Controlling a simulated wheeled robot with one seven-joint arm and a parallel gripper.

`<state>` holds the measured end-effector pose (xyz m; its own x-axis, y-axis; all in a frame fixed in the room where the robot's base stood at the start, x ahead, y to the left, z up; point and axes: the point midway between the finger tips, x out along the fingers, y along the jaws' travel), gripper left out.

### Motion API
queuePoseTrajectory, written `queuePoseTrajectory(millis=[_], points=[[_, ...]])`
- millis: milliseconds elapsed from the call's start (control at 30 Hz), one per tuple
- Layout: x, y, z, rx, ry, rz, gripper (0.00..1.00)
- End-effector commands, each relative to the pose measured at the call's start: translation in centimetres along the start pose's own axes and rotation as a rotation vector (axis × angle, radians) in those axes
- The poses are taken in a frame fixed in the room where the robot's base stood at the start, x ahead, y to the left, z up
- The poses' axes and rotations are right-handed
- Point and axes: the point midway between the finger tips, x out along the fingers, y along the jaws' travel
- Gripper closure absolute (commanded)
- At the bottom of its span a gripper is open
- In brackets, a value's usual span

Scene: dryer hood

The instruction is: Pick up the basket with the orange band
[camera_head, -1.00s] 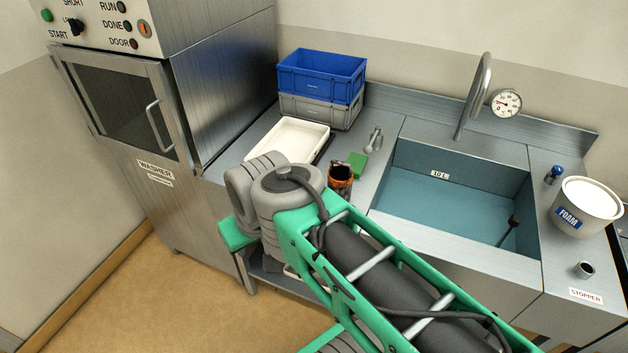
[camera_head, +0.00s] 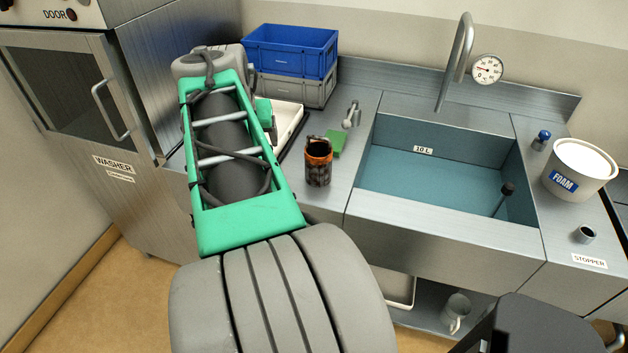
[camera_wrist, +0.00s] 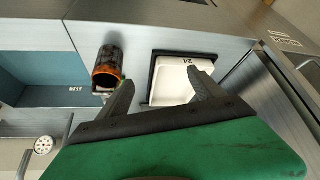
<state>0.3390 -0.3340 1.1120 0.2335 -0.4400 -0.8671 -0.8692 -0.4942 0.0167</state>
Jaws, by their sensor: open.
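The basket with the orange band (camera_head: 318,162) is a small dark, round container with an orange ring near its top. It stands upright on the steel counter left of the sink in the head view. It also shows in the wrist view (camera_wrist: 106,70), left of my fingers and apart from them. My gripper (camera_wrist: 162,88) is open and empty, its two dark fingers spread over the white tray (camera_wrist: 180,80). The left finger's tip is close to the basket in the picture.
A blue crate on a grey crate (camera_head: 297,88) stands behind the tray. A green sponge (camera_head: 336,142) and a small metal fitting (camera_head: 351,115) are near the basket. The sink basin (camera_head: 440,170) is to the right, with a faucet (camera_head: 456,65) and a foam tub (camera_head: 578,172). The washer (camera_head: 75,110) is at the left.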

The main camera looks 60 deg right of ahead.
Motion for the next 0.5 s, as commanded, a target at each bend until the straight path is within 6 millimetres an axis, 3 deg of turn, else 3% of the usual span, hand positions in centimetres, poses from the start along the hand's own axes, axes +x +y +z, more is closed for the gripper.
queuePoseTrajectory(millis=[33, 100, 200, 500], points=[[2.5, 4.3, -1.0, 0.111, 0.012, 0.061, 0.19], [3.3, 8.7, -2.4, 0.222, 0.028, 0.122, 0.13], [3.7, 12.2, -3.3, 0.304, 0.041, 0.168, 0.13], [7.1, 14.1, -3.8, 0.32, 0.041, 0.177, 0.13]])
